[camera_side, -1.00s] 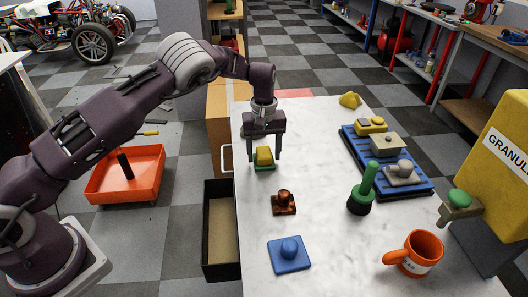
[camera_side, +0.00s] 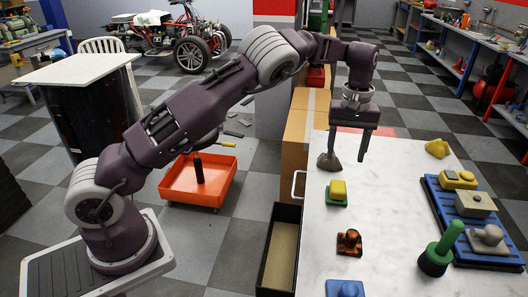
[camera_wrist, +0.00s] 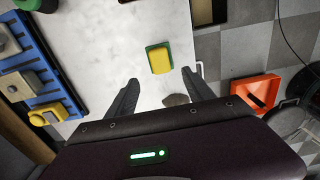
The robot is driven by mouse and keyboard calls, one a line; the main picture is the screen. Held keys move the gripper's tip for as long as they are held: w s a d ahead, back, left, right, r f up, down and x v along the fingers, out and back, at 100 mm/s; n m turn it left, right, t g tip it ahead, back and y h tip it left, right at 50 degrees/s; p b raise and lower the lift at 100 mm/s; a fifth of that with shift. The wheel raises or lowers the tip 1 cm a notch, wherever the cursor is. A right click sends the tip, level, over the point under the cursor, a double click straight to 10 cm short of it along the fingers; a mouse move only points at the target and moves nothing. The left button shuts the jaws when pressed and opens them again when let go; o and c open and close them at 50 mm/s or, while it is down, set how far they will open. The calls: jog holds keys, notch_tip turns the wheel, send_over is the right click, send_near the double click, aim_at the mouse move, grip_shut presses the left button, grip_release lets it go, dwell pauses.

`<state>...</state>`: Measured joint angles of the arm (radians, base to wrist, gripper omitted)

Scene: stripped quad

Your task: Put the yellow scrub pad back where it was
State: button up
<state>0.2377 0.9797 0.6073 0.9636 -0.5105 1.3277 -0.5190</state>
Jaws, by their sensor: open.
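A yellow pad (camera_side: 338,188) with a green underside lies flat on the pale worktop, near its left edge. It also shows in the wrist view (camera_wrist: 159,60), ahead of my fingertips. My gripper (camera_side: 346,156) is open and empty, behind the pad and apart from it. In the wrist view its two fingers (camera_wrist: 160,80) are spread wide with nothing held. Another yellow piece with a raised top (camera_side: 459,179) sits on the blue tray (camera_side: 440,206) at right. Which yellow piece the task means cannot be told for sure.
A small grey-brown object (camera_side: 328,162) lies near my left finger. A copper knobbed block (camera_side: 349,242), a blue piece (camera_side: 345,288) and a green-handled tool (camera_side: 440,250) stand nearer the front. A yellow wedge (camera_side: 438,148) lies at back. An open drawer (camera_side: 281,255) juts left.

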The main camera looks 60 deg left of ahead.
jog(key=s+a+r+m+t+h, duration=0.1)
jog(key=s+r+m+t+h, duration=0.15)
jog(key=s+r, duration=1.5)
jog(key=s+f+m+t+y, duration=0.2)
jog(key=s+m, duration=0.4)
jog(key=s, duration=1.5)
jog(key=shift+s+d+f+t, duration=0.25)
jog(key=shift+d+f+t, duration=0.15)
jog(key=shift+f+t, duration=0.2)
jog(key=shift+m+y, duration=0.25)
